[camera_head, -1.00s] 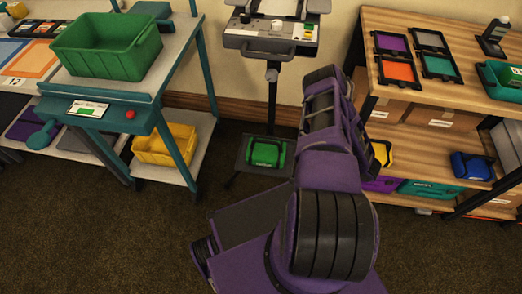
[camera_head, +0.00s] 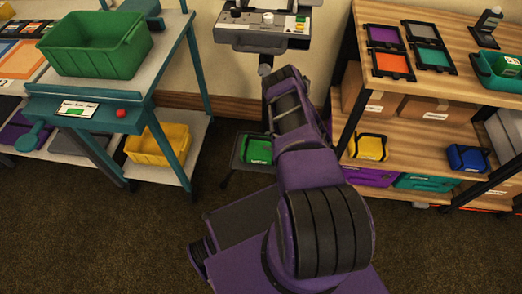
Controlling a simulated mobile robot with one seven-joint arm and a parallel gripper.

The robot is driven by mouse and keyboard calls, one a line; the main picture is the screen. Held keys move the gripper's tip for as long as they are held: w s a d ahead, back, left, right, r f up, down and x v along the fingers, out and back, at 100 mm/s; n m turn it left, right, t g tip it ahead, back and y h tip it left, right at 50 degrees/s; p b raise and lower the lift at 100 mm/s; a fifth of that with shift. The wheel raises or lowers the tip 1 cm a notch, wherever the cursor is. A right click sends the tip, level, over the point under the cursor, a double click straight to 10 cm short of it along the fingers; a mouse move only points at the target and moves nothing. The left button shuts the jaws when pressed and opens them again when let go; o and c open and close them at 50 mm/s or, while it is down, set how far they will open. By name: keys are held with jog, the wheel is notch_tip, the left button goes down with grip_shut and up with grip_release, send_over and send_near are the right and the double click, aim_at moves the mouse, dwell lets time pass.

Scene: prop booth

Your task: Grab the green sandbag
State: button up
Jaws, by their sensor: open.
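The green sandbag (camera_head: 258,150) lies on a low dark platform (camera_head: 240,163) at the foot of the stand, near the wall, left of my arm. It is bright green with a dark strap. My purple arm passes close to its right side in the picture and may cover its right edge. My gripper cannot be made out; the far end of the arm hides it.
A yellow sandbag (camera_head: 370,148) and a blue sandbag (camera_head: 468,158) lie on the wooden shelf unit (camera_head: 410,172) at right. A teal-framed cart (camera_head: 165,150) with a green bin (camera_head: 97,45) and a yellow bin (camera_head: 158,147) stands at left. Carpet (camera_head: 120,235) is clear in front.

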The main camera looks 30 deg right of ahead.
aim_at(262, 139)
jog(key=x, duration=0.4)
jog(key=shift+w+a+r+b, duration=0.15)
jog(key=shift+a+b, duration=0.15)
jog(key=shift+a, duration=0.1)
grip_shut()
dwell(0.9)
jog(key=shift+r, duration=0.15)
